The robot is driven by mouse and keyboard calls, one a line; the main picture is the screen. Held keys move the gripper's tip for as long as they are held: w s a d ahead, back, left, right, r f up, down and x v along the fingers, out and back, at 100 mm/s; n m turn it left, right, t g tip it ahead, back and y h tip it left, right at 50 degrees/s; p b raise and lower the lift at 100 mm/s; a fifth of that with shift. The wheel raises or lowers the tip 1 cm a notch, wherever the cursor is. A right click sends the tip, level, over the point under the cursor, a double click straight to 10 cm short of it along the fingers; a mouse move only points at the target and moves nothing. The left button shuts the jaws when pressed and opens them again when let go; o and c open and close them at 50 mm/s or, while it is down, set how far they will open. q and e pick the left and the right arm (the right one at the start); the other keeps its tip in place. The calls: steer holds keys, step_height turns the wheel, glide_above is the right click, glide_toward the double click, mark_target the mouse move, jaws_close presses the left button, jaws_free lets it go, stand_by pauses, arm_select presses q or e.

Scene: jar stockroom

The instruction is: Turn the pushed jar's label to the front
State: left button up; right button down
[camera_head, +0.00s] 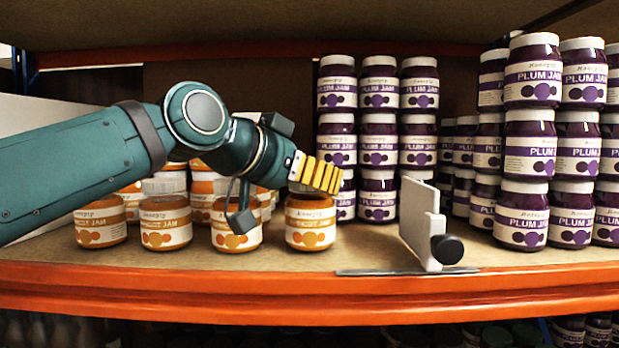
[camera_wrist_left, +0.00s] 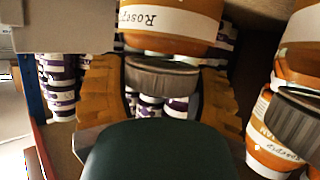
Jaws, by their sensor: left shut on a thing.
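An apricot jam jar (camera_head: 311,226) stands upright at the right end of the front row of orange jars. Its white label with orange dots shows on the side facing the head camera. My left gripper (camera_head: 316,174) reaches in from the left, with its yellow fingers at the top of this jar. In the left wrist view the fingers (camera_wrist_left: 160,90) lie on both sides of the grey lid (camera_wrist_left: 160,74), shut on it. The lid is mostly hidden in the head view. My right gripper is not in view.
More apricot jars (camera_head: 166,224) stand to the left, with a gap beside the held jar. A white upright panel with a black knob (camera_head: 447,249) stands to the right on a thin metal strip (camera_head: 370,272). Stacked plum jam jars (camera_head: 378,146) stand behind. The orange shelf edge (camera_head: 300,303) runs along the front.

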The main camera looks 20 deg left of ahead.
arm_select(q)
steer(key=shift+f, duration=0.25)
stand_by(0.6)
steer(key=o, duration=1.4)
steer(key=shift+c, duration=0.2)
step_height(320, 180, up, 10)
steer(key=shift+f, duration=0.15)
